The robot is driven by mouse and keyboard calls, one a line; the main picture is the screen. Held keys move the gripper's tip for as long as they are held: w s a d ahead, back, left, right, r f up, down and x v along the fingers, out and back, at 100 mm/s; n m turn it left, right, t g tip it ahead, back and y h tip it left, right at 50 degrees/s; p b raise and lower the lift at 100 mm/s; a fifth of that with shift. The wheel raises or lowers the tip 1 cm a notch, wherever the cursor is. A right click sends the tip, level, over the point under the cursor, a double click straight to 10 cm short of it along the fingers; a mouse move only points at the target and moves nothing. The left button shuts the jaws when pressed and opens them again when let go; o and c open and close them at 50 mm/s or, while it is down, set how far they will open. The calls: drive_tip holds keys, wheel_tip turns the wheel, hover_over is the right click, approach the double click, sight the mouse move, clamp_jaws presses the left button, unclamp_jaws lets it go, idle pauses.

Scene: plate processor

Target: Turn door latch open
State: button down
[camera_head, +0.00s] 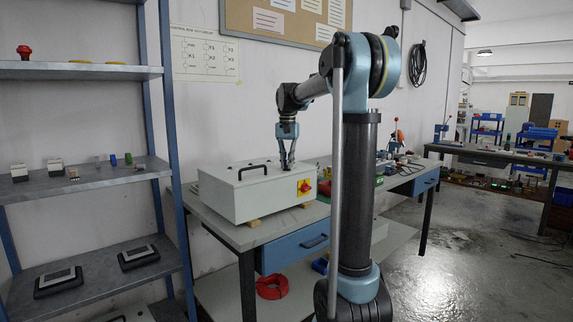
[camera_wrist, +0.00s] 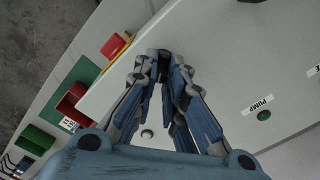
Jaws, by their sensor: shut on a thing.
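A white box-shaped unit (camera_head: 250,193) stands on the workbench, with a dark bar handle (camera_head: 253,170) on top. It also fills much of the wrist view (camera_wrist: 225,65). My gripper (camera_head: 288,168) points down at the top of the unit near its right end. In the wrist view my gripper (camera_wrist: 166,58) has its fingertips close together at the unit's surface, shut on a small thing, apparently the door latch. The fingers hide most of it, so its angle cannot be told.
A red knob on a yellow plate (camera_head: 304,187) sits on the unit's end face. A green lamp labelled PUMP (camera_wrist: 264,115) shows in the wrist view. The workbench (camera_head: 272,231) carries more items to the right. A metal shelf (camera_head: 88,190) stands at left. Open floor (camera_head: 458,240) lies right.

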drive_tip(key=m, duration=0.6)
drive_tip(key=shift+d+m, duration=0.1)
drive_tip(key=shift+m, duration=0.2)
idle(0.5)
drive_tip(key=c, duration=1.7)
unclamp_jaws()
drive_tip(key=shift+o, duration=0.2)
wheel_tip(320, 180, up, 12)
drive_tip(key=shift+f, duration=0.1)
